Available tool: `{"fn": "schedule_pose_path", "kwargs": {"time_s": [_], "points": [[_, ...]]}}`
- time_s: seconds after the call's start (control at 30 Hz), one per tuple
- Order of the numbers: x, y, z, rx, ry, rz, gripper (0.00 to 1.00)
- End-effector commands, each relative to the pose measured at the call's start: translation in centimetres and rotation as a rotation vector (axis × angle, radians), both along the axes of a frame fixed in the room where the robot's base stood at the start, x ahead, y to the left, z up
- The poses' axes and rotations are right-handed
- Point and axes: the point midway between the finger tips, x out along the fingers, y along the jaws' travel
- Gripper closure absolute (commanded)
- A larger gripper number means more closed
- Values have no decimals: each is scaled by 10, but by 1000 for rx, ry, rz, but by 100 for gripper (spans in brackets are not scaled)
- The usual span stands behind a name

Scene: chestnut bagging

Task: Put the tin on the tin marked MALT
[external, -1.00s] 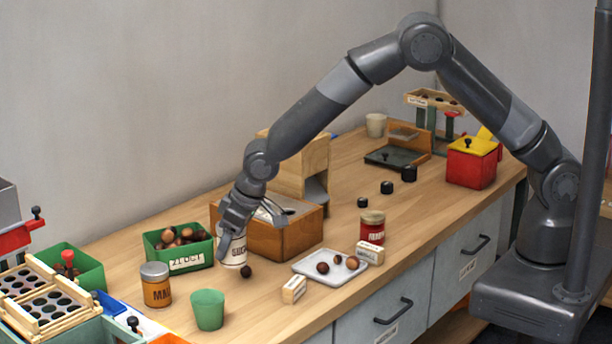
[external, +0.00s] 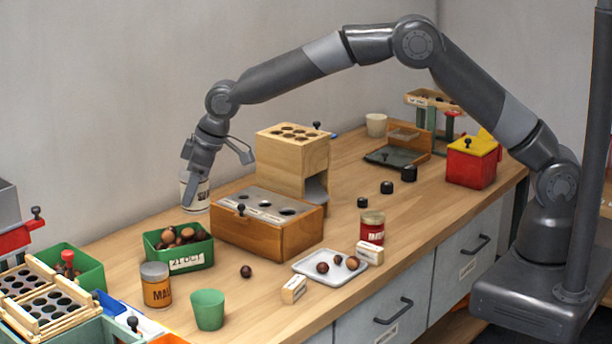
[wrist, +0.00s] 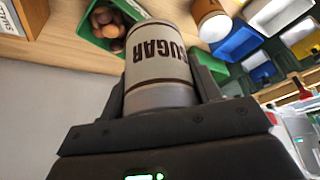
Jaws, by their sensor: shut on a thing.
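The tin in my gripper is white and marked SUGAR (wrist: 158,62) in the wrist view. In the external view this tin (external: 195,193) hangs above the back of the bench, behind the green chestnut box. My gripper (external: 194,172) is shut on it, and the fingers hide part of its sides. The MALT tin (external: 157,287) is orange-brown with a grey lid and stands upright on the bench at the front left, its label partly turned away. The held tin is up and to the right of it in the picture, apart from it.
A green box of chestnuts (external: 180,255) stands between the two tins. A green cup (external: 208,310) stands close right of the MALT tin. A wooden box with a holed top (external: 267,225), a loose chestnut (external: 246,271) and a white tray (external: 312,276) are further right.

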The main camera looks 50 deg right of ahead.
Motion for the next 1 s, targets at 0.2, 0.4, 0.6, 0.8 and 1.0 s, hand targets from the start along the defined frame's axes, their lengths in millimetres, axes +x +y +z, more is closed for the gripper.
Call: {"fn": "schedule_pose_path", "kwargs": {"time_s": [0.2,0.4,0.6,0.8,1.0], "points": [[13,19,21,7,-1,67,74],[13,39,16,7,1,87,74],[6,83,-11,7,0,87,74],[0,122,-35,7,0,84,74],[-2,137,-43,8,-1,82,74]]}}
